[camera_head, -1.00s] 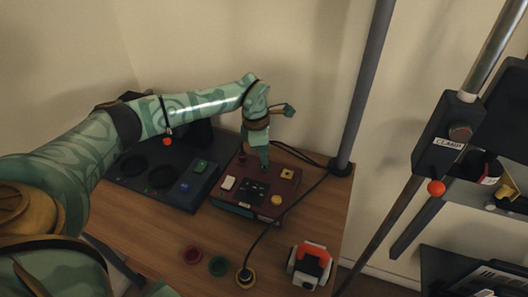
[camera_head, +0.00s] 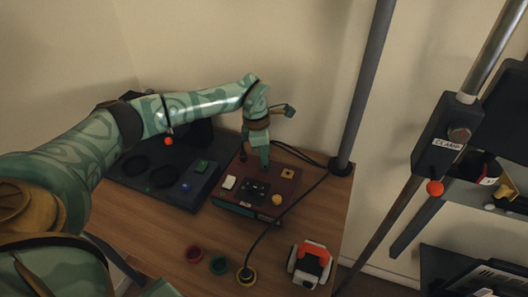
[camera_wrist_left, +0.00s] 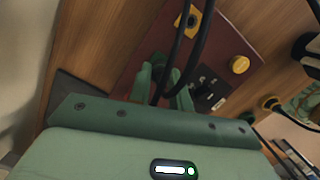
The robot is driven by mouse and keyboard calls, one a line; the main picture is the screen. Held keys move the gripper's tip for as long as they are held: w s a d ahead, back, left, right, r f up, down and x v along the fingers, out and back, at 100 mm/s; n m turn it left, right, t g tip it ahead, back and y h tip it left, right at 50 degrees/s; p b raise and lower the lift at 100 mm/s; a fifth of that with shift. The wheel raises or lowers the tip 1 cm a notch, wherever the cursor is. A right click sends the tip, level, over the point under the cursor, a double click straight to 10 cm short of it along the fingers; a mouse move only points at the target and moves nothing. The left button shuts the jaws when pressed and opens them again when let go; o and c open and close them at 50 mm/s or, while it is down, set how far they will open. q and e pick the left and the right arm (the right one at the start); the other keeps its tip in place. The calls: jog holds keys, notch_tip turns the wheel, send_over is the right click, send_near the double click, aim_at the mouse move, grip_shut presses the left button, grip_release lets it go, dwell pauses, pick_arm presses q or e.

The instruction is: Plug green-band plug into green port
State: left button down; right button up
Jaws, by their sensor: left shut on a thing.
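My left gripper (camera_head: 264,160) points down over the back part of the dark red box (camera_head: 232,207). In the left wrist view its green fingers (camera_wrist_left: 168,88) are shut on the end of a black cable (camera_wrist_left: 188,58). The plug at that end is mostly hidden between the fingers, and I cannot make out its green band. I also cannot tell whether its tip touches the box. My right gripper is out of view.
A dark console (camera_head: 142,187) stands left of the box. On the table's front lie a red ring (camera_head: 193,255), a green ring (camera_head: 218,265) and a yellow ring (camera_head: 246,276) with a cable. An orange-and-white device (camera_head: 310,264) sits front right. A grey pole (camera_head: 358,100) rises behind.

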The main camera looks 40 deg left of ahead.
pick_arm(q)
jog(key=shift+p, duration=0.5)
dwell(0.9)
jog(key=shift+f, duration=0.5)
dwell(0.4)
jog(key=c, duration=1.2)
grip_release()
notch_tip(320, 180, up, 16)
jog(key=s+a+p, duration=0.1)
jog(key=a+p, duration=0.1)
jog(key=p, duration=0.1)
jog(key=shift+s+p, duration=0.2)
jog(key=shift+p, duration=0.2)
